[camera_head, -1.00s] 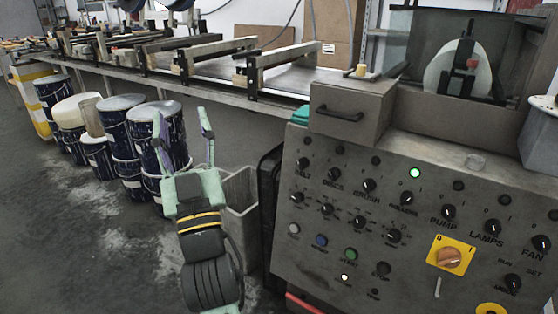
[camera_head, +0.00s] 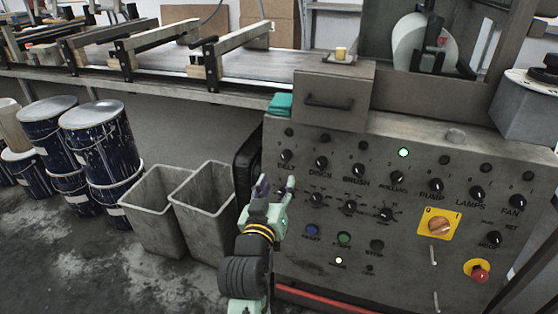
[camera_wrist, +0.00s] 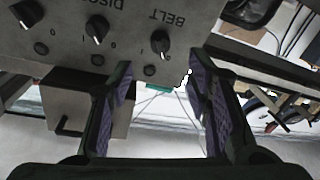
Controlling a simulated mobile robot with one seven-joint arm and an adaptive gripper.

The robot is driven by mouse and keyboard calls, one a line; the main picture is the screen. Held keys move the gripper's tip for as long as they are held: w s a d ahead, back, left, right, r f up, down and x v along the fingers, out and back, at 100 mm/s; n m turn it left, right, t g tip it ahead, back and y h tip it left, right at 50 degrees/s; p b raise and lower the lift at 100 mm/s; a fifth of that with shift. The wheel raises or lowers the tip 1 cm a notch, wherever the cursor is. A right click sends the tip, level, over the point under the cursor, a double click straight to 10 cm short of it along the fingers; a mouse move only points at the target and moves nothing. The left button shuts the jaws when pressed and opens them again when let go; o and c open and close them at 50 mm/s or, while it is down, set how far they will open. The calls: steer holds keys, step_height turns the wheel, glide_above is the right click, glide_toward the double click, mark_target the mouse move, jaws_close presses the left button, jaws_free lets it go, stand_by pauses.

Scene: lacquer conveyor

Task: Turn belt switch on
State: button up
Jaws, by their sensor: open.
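The belt switch (camera_head: 286,155) is a small black rotary knob at the upper left of the grey control panel (camera_head: 300,262). A dark lamp (camera_head: 289,132) sits above it. My gripper (camera_head: 276,185) is in front of the panel's left edge, below the belt switch, open and empty. In the wrist view the panel appears upside down; the belt switch (camera_wrist: 160,41) with its BELT label lies beyond the gap between my fingertips (camera_wrist: 158,82), and the fingers do not appear to touch it. The knob's exact pointer position is hard to read.
Beside the belt switch are the discs knob (camera_head: 321,162) and brush knob (camera_head: 361,171). A drawer box (camera_head: 335,100) juts out above the panel. Two grey bins (camera_head: 203,198) and blue drums (camera_head: 100,140) stand left. A green lamp (camera_head: 403,152) is lit.

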mark_target(285, 161)
steer(key=p+x, duration=0.1)
steer(key=x, duration=0.8)
steer(key=shift+w+p, duration=0.25)
steer(key=shift+p, duration=0.05)
jaws_close()
